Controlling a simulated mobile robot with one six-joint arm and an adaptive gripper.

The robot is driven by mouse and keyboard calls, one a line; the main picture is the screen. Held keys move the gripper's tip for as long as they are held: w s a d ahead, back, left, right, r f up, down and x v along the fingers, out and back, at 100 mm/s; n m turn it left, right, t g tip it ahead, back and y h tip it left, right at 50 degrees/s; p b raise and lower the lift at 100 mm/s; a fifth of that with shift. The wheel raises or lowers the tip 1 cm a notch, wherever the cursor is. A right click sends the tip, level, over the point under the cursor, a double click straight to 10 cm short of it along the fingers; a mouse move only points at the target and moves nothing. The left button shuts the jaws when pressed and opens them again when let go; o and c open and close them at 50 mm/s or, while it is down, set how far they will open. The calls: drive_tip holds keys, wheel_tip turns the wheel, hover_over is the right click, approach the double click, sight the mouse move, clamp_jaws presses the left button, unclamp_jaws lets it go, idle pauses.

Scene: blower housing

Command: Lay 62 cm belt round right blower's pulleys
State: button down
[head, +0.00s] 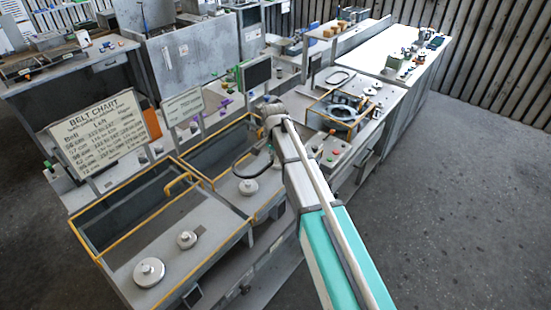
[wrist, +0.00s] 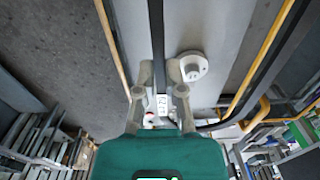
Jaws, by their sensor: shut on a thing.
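My gripper (wrist: 161,80) is shut on a dark belt (wrist: 156,30), which runs away between the fingers. A white tag (wrist: 162,104) shows at the grip; its print is too small to read surely. In the head view the belt (head: 237,168) hangs as a loop left of my wrist, over the right blower housing (head: 222,190). A pale round pulley (head: 248,187) stands on that housing, below the loop and apart from it. A pulley also shows right of the fingers in the wrist view (wrist: 193,67). My arm hides the housing's right part; a second pulley there is not visible.
The left blower housing (head: 205,255) has a large pulley (head: 149,271) and a smaller one (head: 186,239). Yellow guard rails edge both housings. A belt chart (head: 98,133) stands behind.

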drive_tip(key=b, duration=0.8)
hover_over(274, 182)
drive_tip(key=shift+s+f, duration=0.2)
drive_tip(key=shift+f, duration=4.15)
drive_tip(key=shift+f+b, duration=1.05)
drive_tip(key=shift+b, duration=0.05)
drive_tip(key=c, duration=0.7)
unclamp_jaws()
drive_tip(key=shift+o, duration=0.2)
drive_tip(key=shift+r, duration=0.2)
drive_tip(key=shift+w+r+p, duration=0.1)
drive_tip(key=shift+r+p, duration=0.95)
drive_tip(key=shift+p, duration=0.2)
